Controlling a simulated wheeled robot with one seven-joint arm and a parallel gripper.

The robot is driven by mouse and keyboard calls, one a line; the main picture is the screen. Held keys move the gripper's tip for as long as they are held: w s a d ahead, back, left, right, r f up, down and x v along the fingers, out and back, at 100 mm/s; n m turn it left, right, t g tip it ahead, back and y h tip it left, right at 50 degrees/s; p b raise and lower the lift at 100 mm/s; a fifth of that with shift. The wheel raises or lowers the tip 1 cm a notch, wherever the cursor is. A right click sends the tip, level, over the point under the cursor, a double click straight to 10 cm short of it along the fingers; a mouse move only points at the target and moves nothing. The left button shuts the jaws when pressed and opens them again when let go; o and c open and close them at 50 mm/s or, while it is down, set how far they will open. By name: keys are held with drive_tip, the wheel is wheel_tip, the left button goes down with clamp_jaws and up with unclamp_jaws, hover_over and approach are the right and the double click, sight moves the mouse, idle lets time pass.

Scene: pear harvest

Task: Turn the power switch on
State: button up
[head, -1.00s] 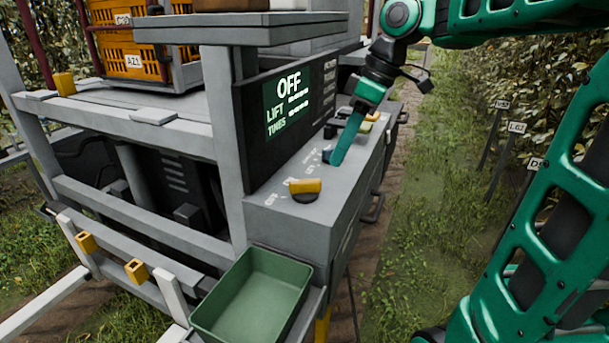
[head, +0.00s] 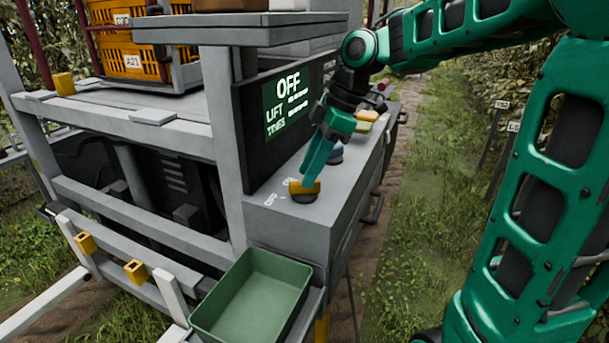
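The control panel (head: 340,205) is a grey console with a row of controls on top. A yellow knob on a dark round base (head: 304,188) sits at its near end. I take this to be the power switch, but its label is only partly readable. Whether the fingers touch or grip the knob is hard to tell. The fingers overlap in this view.
A dark blue control (head: 336,153) and yellow-green controls (head: 367,117) sit farther along the console. A green tray (head: 253,300) stands below its near end. Orange crates (head: 135,55) stand on the cart's deck.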

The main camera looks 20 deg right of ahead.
drive_tip(key=shift+x, duration=0.95)
clamp_jaws()
drive_tip(key=shift+m, duration=0.3)
drive_tip(key=m+t+h, duration=0.1)
drive_tip(key=m+t, duration=0.1)
drive_tip(key=m, duration=0.3)
drive_tip(key=shift+r, duration=0.1)
drive_tip(key=m+h, duration=0.1)
drive_tip(key=m, duration=0.2)
drive_tip(key=m+t+h, duration=0.1)
drive_tip(key=m, duration=0.2)
drive_tip(key=shift+a, duration=0.1)
drive_tip(key=shift+m, duration=0.3)
